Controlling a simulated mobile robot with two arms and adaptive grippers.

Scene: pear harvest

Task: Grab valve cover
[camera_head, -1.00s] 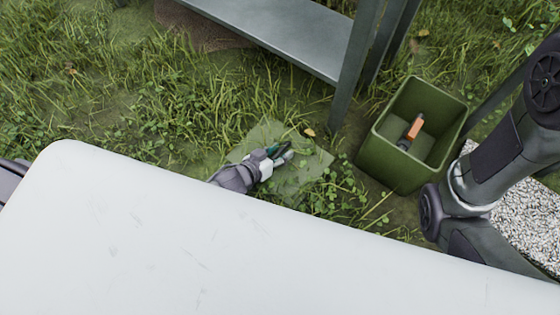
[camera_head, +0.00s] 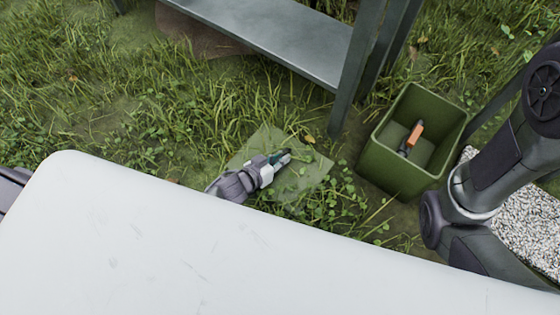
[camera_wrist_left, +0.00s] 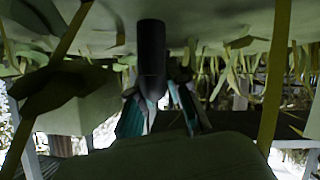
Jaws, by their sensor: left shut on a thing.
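The valve cover (camera_head: 312,183) shows in the head view as a flat, pale green square low among the grass. Leaves and stems cover part of it. My left gripper (camera_head: 285,158) reaches over its upper middle and is shut on it. The exact grip is small and partly hidden by the fingers. In the left wrist view, the teal fingers (camera_wrist_left: 158,112) meet around the lower end of a dark upright cylinder (camera_wrist_left: 151,55), with a pale green surface (camera_wrist_left: 200,22) above. My right gripper is out of view.
A green bin (camera_head: 385,166) with an orange-and-dark tool (camera_head: 414,135) inside stands to the right. A grey metal table (camera_head: 280,38) with legs stands behind. White gravel (camera_head: 520,215) lies at far right. Grass is open on the left.

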